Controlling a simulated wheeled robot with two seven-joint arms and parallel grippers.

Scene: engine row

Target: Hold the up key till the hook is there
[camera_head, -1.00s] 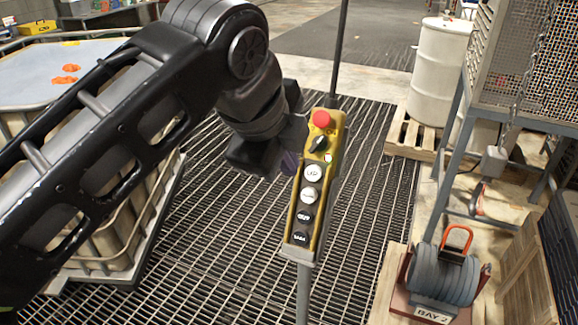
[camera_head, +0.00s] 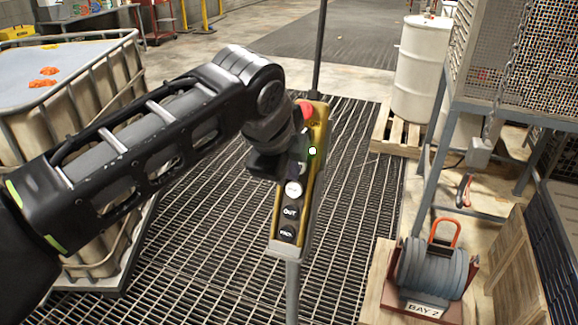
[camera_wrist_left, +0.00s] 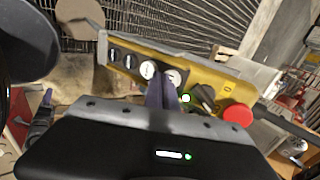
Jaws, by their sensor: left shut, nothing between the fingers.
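The yellow pendant (camera_head: 312,185) hangs upright in the head view, with a red stop button, a selector and a column of keys. My left gripper (camera_head: 297,152) is shut and empty, its tips at the upper part of the panel. They hide the up key there. In the left wrist view the shut fingertips (camera_wrist_left: 160,88) are at the white up key (camera_wrist_left: 175,77), partly over it; I cannot tell whether it is pressed in. The hook (camera_head: 464,190) hangs below a grey block on a chain at the right. My right gripper is out of view.
A grey spool (camera_head: 437,272) with an orange handle stands on a base marked BAY 2 at the lower right. A white drum (camera_head: 420,70) stands on a pallet behind. A caged tank (camera_head: 70,100) stands at the left. Grating floor surrounds the pendant.

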